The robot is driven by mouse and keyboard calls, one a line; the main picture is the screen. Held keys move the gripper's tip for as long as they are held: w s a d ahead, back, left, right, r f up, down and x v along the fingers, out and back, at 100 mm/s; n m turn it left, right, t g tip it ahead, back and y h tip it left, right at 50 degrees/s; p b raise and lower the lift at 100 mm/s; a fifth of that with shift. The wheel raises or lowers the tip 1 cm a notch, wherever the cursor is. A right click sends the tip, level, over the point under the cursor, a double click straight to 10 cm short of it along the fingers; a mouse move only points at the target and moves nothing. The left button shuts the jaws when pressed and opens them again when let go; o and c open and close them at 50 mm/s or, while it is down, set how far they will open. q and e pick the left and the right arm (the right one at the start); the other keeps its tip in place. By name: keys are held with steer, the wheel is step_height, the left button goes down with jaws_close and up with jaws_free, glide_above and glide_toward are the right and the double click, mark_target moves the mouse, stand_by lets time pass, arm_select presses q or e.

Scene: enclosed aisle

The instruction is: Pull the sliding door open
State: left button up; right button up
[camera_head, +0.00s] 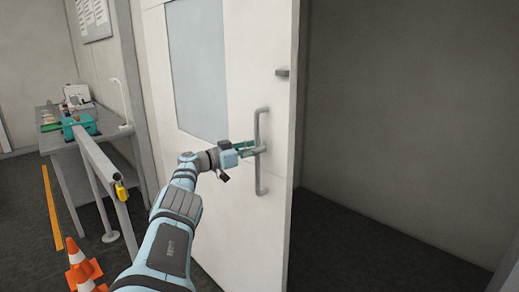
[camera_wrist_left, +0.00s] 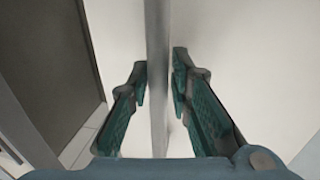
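The sliding door (camera_head: 215,200) is a pale panel with a grey window (camera_head: 197,65). Its right edge stands clear of a wide opening on the right. A vertical grey bar handle (camera_head: 262,182) is fixed near that edge. My left gripper (camera_head: 255,150) is at the middle of the handle. In the left wrist view, the handle bar (camera_wrist_left: 158,45) runs between its two green-padded fingers (camera_wrist_left: 160,75), with a fingertip close against each side. The gripper looks shut on the bar. My right gripper is not in view.
The opening shows a bare wall (camera_head: 400,110) and dark floor (camera_head: 370,245). On the left are a grey table (camera_head: 62,140) with a teal box (camera_head: 80,126), a grey rail (camera_head: 100,160) and orange cones (camera_head: 82,262). A small grey latch (camera_head: 282,73) sits above the handle.

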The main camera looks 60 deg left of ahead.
mark_target(255, 118)
arm_select(q)
steer(key=shift+o, duration=1)
steer(key=shift+s+r, duration=0.1)
steer(key=shift+s, duration=0.2)
steer(key=shift+a, duration=0.45)
steer(key=r, duration=0.6)
steer(key=d+r, duration=0.1)
steer(key=r, duration=0.3)
steer(key=shift+d+r, duration=0.1)
